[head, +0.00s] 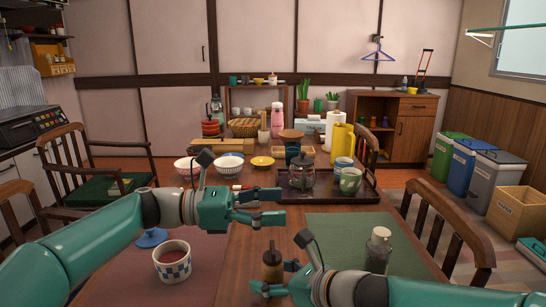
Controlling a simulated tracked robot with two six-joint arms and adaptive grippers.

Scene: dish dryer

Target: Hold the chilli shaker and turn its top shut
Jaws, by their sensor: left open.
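A small brown shaker with a dark, narrow top (272,257), which I take to be the chilli shaker, stands upright near the table's front middle. My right gripper (274,278) comes from the lower right and is shut on the shaker's lower body, with one finger in front and one beside it. My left gripper (270,206) is open and empty, above and behind the shaker, with its fingers pointing right. It is apart from the shaker's top. Whether the top is turned open or shut is too small to tell.
A checked cup (173,260) stands at left below my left arm. A dark tray (370,192) holds a glass teapot (301,175) and cups. Bowls (230,162) stand behind my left gripper.

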